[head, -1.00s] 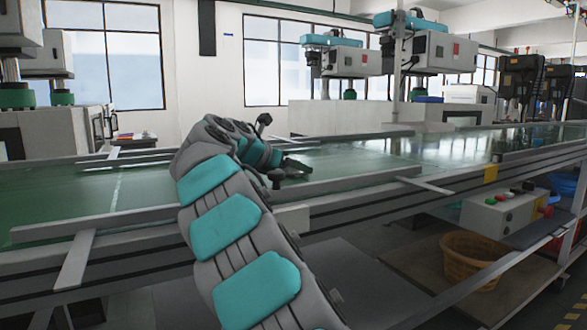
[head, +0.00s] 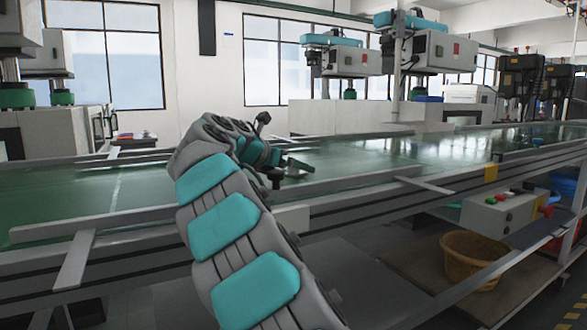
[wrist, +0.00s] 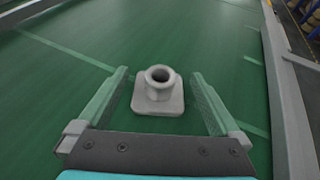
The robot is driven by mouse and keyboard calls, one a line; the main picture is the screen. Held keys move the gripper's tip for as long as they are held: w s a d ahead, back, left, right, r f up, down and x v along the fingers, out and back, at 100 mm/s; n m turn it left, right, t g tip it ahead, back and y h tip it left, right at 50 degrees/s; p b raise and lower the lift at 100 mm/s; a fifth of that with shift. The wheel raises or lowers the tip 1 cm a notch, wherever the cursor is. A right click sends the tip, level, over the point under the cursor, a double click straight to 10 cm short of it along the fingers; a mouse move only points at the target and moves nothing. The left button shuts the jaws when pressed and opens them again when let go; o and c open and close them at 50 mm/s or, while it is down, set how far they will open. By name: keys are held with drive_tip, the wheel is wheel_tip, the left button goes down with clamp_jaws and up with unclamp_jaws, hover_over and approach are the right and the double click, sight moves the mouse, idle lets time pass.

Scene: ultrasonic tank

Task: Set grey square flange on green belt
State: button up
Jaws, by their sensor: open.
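The grey square flange (wrist: 158,93) shows in the wrist view, with a square base and a round hollow neck pointing up. It sits upright on the green belt (wrist: 65,95), between and a little beyond my gripper's spread fingers. My gripper (wrist: 160,92) is open, with a gap on each side of the flange and no visible contact. In the head view my gripper (head: 298,166) is low over the green belt (head: 375,158), partly hidden by my arm. The flange cannot be made out in the head view.
A metal side rail (head: 350,183) runs along the belt's near edge, with a crossbar (head: 423,184) on it. The belt around the flange is clear. A control box with buttons (head: 500,212) and an orange basket (head: 472,258) are below at right. Machines stand behind the belt.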

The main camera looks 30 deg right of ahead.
drive_tip(key=v, duration=1.1)
drive_tip(key=shift+s+a+r, duration=0.1)
drive_tip(key=shift+s+a, duration=0.05)
drive_tip(key=shift+a, duration=0.15)
